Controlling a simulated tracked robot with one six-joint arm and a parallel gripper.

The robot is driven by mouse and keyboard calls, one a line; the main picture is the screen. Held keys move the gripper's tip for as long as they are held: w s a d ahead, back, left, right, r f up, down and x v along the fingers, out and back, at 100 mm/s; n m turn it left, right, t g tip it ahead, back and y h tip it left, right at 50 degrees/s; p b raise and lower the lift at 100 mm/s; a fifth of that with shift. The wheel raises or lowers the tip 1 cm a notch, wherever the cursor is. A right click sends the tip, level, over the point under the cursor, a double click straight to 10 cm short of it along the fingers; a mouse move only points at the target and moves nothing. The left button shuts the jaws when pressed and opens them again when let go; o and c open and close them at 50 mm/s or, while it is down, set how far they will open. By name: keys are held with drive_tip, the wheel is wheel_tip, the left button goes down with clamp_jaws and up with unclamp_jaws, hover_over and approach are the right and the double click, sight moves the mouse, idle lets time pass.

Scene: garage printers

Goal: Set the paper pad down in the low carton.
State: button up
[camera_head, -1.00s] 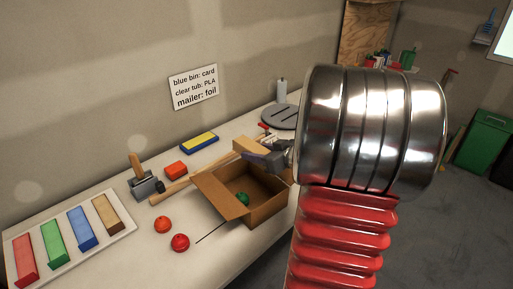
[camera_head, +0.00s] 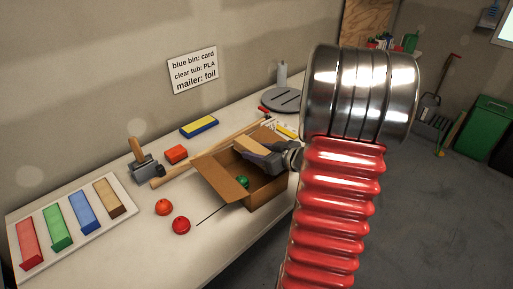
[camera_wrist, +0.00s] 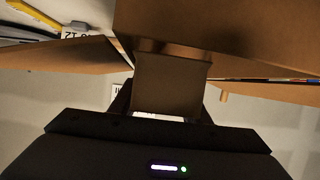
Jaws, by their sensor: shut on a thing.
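The low carton (camera_head: 268,192) is an open brown cardboard box with flaps, on the bench in the head view. A green ball (camera_head: 243,181) lies inside it. My gripper (camera_head: 252,152) reaches in from the right, over the carton's opening near its back. In the wrist view my gripper (camera_wrist: 170,100) is shut on a plain brownish block, which I take for the paper pad (camera_wrist: 172,82). Brown cardboard (camera_wrist: 225,30) fills the space close beyond it. In the head view I cannot clearly separate the pad from the fingers. I cannot tell whether the pad touches the carton.
Red (camera_head: 181,225) and orange (camera_head: 163,207) balls lie left of the carton. A wooden-handled tool (camera_head: 175,178) lies just behind it. A grey disc (camera_head: 284,100) lies behind.

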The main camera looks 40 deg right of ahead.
drive_tip(key=shift+f, duration=0.25)
drive_tip(key=o, duration=1.1)
drive_tip(key=shift+s+r, duration=0.1)
drive_tip(key=shift+s, duration=0.05)
drive_tip(key=v, duration=1.3)
drive_tip(key=shift+s, duration=0.25)
